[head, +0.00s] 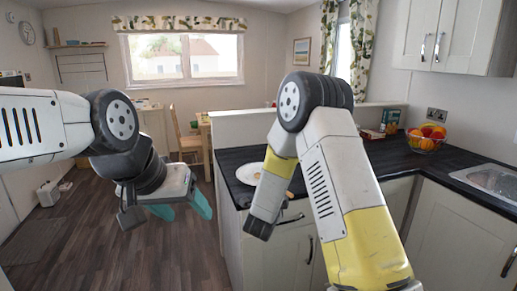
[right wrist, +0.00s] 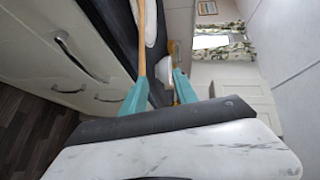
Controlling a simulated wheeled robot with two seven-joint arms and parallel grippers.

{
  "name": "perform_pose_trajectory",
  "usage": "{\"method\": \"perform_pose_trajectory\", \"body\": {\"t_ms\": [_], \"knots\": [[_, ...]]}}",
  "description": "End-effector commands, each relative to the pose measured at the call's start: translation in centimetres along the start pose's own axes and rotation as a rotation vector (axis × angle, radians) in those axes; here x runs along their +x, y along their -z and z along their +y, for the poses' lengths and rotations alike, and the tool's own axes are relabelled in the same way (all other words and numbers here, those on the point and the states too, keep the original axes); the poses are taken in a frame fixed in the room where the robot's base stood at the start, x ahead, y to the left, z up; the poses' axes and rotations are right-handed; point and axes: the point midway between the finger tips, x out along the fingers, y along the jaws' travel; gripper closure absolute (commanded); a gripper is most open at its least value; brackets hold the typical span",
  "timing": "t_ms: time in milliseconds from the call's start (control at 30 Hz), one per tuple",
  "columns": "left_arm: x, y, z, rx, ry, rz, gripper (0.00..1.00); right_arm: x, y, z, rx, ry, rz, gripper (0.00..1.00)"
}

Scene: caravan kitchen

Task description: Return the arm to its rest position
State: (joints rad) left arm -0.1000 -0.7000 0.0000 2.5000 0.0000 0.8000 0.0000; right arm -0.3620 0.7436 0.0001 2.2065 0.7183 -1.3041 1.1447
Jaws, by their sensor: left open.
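My left gripper (head: 182,208) hangs over the floor on the left of the head view, its teal fingers apart and empty. My right arm (head: 335,180) is bent over the worktop, its elbow high and its forearm pointing down in front of a white plate (head: 248,174). The right gripper's fingers are not clear in the head view. In the right wrist view the teal fingers of my right gripper (right wrist: 160,88) stand apart with nothing clearly held between them. A long tan strip (right wrist: 141,42) shows beyond one finger; I cannot tell what it is.
The dark worktop (head: 390,157) runs along the right above pale cupboards (head: 455,225). A fruit bowl (head: 426,143), some boxes (head: 389,121) and a sink (head: 492,180) are there. A wooden chair (head: 184,135) stands further back. The floor at left is mostly clear.

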Motion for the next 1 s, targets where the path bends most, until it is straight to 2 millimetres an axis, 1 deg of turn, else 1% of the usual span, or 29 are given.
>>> {"method": "perform_pose_trajectory", "body": {"t_ms": [33,167,200,267,367,400,467,533,567,600,667,700,767,800,867,900,1000], "knots": [[0.0,0.0,0.0,0.0,0.0,0.0,0.37,0.0,0.1,-1.0,-0.008,-0.014,-0.022,0.65],[0.0,0.0,0.0,0.0,0.0,0.0,0.37,-0.4,0.1,-3.3,-0.056,-0.062,-0.103,0.65],[0.0,0.0,0.0,0.0,0.0,0.0,0.37,-0.7,0.2,-4.2,-0.078,-0.077,-0.135,0.65],[0.0,0.0,0.0,0.0,0.0,0.0,0.37,-1.4,0.3,-5.8,-0.12,-0.099,-0.194,0.65],[0.0,0.0,0.0,0.0,0.0,0.0,0.37,-3.4,0.8,-8.5,-0.219,-0.131,-0.311,0.65],[0.0,0.0,0.0,0.0,0.0,0.0,0.37,-4.5,1.1,-9.4,-0.266,-0.141,-0.359,0.65],[0.0,0.0,0.0,0.0,0.0,0.0,0.37,-6.2,1.6,-10.7,-0.342,-0.152,-0.431,0.65],[0.0,0.0,0.0,0.0,0.0,0.0,0.37,-8.6,2.5,-11.9,-0.437,-0.159,-0.511,0.65],[0.0,0.0,0.0,0.0,0.0,0.0,0.37,-9.7,3.0,-12.3,-0.48,-0.161,-0.544,0.65],[0.0,0.0,0.0,0.0,0.0,0.0,0.37,-11.2,3.6,-12.8,-0.541,-0.162,-0.588,0.65],[0.0,0.0,0.0,0.0,0.0,0.0,0.37,-13.6,4.8,-13.2,-0.634,-0.164,-0.65,0.65],[0.0,0.0,0.0,0.0,0.0,0.0,0.37,-15.3,5.7,-13.4,-0.698,-0.165,-0.689,0.65],[0.0,0.0,0.0,0.0,0.0,0.0,0.37,-17.9,7.1,-13.5,-0.798,-0.165,-0.745,0.65],[0.0,0.0,0.0,0.0,0.0,0.0,0.37,-19.7,8.2,-13.3,-0.866,-0.168,-0.78,0.65],[0.0,0.0,0.0,0.0,0.0,0.0,0.37,-22.4,9.9,-12.9,-0.97,-0.172,-0.831,0.65],[0.0,0.0,0.0,0.0,0.0,0.0,0.37,-24.1,11.1,-12.5,-1.035,-0.178,-0.861,0.65],[0.0,0.0,0.0,0.0,0.0,0.0,0.37,-28.0,13.8,-11.3,-1.185,-0.196,-0.927,0.65]]}}
